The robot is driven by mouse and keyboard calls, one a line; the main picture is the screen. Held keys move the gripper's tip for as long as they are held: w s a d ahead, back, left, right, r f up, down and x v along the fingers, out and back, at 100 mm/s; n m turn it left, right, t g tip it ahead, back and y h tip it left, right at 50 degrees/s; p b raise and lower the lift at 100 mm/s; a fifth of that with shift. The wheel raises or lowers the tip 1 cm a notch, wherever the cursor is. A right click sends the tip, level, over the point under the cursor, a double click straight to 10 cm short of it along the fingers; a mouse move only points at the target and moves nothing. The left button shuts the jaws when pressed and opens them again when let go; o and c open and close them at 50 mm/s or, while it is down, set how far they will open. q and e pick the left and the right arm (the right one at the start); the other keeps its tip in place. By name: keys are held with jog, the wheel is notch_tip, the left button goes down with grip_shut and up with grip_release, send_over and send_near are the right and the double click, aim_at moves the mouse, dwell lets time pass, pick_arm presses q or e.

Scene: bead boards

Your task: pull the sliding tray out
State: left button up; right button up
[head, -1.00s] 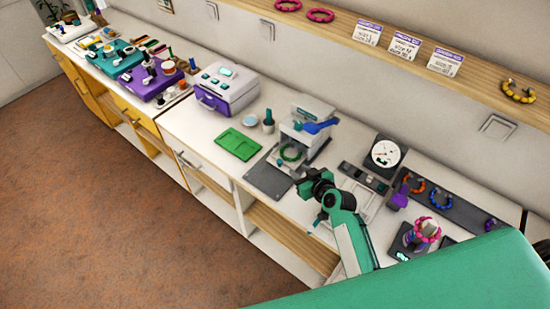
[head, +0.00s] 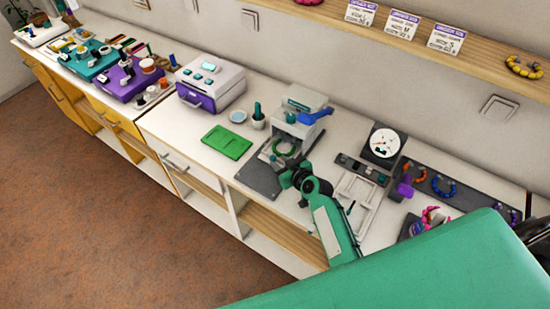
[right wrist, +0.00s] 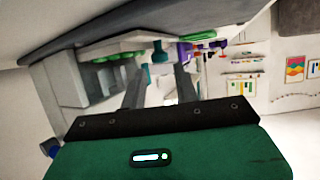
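A white and grey press-like machine (head: 303,106) with a blue lever (head: 316,116) stands on the counter. I cannot tell which part is the sliding tray. My right gripper (head: 296,160) is low at the machine's front, beside the plate; my wrist partly hides it. The right wrist view shows two grey fingers (right wrist: 160,82) apart with nothing clearly between them. My left gripper is not in view.
A green tray (head: 227,142), a cactus pot (head: 258,121) and a white and purple box (head: 211,88) stand left of the machine. A white frame-like tray (head: 358,190), a dial scale (head: 384,145) and bracelets stand right. A shelf (head: 340,20) runs above.

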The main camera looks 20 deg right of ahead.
aim_at(273, 158)
jog(key=shift+x, duration=1.9)
jog(key=shift+s, duration=0.1)
grip_shut()
